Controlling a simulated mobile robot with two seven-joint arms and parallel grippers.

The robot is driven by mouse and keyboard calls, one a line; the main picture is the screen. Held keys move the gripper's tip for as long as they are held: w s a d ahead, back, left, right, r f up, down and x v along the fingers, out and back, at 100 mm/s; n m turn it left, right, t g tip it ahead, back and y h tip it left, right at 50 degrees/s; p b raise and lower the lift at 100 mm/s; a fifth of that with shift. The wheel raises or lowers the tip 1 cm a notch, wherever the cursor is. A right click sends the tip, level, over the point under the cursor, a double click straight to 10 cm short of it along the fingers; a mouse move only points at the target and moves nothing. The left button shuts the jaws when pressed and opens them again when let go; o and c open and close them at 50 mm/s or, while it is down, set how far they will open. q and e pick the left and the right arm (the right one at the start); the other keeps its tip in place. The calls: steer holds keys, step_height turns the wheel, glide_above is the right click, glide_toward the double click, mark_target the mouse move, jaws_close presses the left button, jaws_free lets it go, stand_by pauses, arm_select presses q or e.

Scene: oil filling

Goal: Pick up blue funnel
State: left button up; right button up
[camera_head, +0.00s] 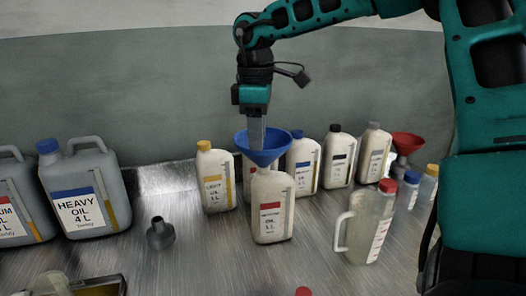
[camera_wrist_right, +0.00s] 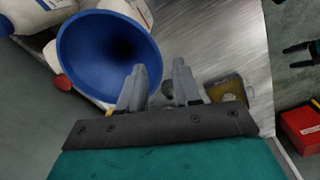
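The blue funnel (camera_head: 263,154) sits wide end up among the oil bottles, above the red-labelled bottle (camera_head: 271,215). Whether its spout is in that bottle's neck or behind it is hidden. My right gripper (camera_head: 256,138) points down at the funnel from above. In the right wrist view the funnel (camera_wrist_right: 105,50) is at the upper left. My right gripper (camera_wrist_right: 160,72) shows two separated fingers there; one overlaps the funnel's bowl and the other lies just outside its rim. Contact cannot be told. My left gripper is out of view.
Several white bottles, including a yellow-capped one (camera_head: 215,180), stand behind. A red funnel (camera_head: 406,143) is at the back right, with a clear jug (camera_head: 367,225) nearer. A grey canister (camera_head: 84,190) and small grey funnel (camera_head: 160,233) are left. The front middle is mostly clear.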

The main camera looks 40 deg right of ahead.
mark_target(263, 157)
step_height(263, 157, down, 2)
steer(key=shift+f, duration=0.25)
jaws_close()
stand_by(0.5)
